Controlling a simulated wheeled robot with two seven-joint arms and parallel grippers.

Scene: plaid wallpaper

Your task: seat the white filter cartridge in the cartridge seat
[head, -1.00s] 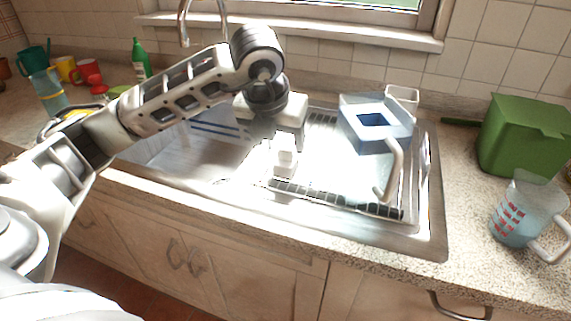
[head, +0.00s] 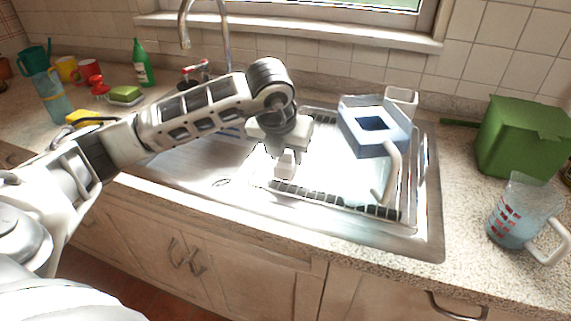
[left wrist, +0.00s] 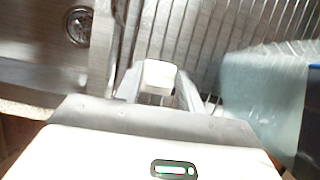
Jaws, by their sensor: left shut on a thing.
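The white filter cartridge (head: 286,164) is a small pale block in the head view, under my left gripper (head: 283,153) and over the front of the drying rack. In the left wrist view the cartridge (left wrist: 157,76) sits between the two fingers of my left gripper (left wrist: 158,88), which is shut on it. The cartridge seat appears to be the dark blue square opening (head: 374,123) in the top of the pale blue pitcher (head: 375,146), right of my gripper. The pitcher also shows blurred at the right in the left wrist view (left wrist: 262,95). My right gripper is out of view.
The pitcher stands on the wire rack (head: 345,203) in the steel sink, its white handle (head: 389,175) towards the front. The faucet (head: 184,25) rises behind. A green bin (head: 520,137) and measuring jug (head: 520,220) stand on the right counter. The left basin is clear.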

